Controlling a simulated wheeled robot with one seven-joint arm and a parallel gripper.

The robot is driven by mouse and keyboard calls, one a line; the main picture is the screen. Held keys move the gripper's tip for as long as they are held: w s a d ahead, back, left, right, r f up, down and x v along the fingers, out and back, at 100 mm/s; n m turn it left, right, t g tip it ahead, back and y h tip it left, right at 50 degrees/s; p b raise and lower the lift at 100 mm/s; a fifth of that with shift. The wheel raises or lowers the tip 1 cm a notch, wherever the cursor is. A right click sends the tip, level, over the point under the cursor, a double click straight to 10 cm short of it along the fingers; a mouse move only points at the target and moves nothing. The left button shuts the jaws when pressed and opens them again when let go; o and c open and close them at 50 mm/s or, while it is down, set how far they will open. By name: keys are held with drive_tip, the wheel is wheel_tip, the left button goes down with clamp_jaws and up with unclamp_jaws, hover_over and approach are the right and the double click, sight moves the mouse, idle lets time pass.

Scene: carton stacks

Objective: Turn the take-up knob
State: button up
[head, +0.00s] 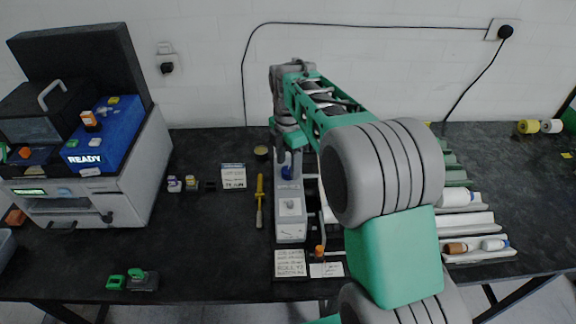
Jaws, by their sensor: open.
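A narrow pale grey device (290,228) with a dial face stands on the dark bench near the middle of the view. A small blue part (287,172) shows at its far end, below my wrist; I cannot tell for certain whether it is the take-up knob. My gripper (289,160) points down over that far end, jaws open, with nothing seen in it. The fingertips are small and partly hidden, so I cannot tell whether they touch the blue part. An orange-topped item (319,251) stands at the device's near right side. My arm hides much of the area to the right.
A yellow-handled screwdriver (259,200) lies left of the device. Printed cards (290,263) lie in front of it. A large grey machine (130,180) with a blue READY panel stands at left. Pale trays (470,222) with rolls lie at right. The bench's left-centre is mostly clear.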

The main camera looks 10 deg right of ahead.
drive_tip(key=shift+f, duration=0.95)
drive_tip(key=shift+c, duration=0.2)
clamp_jaws()
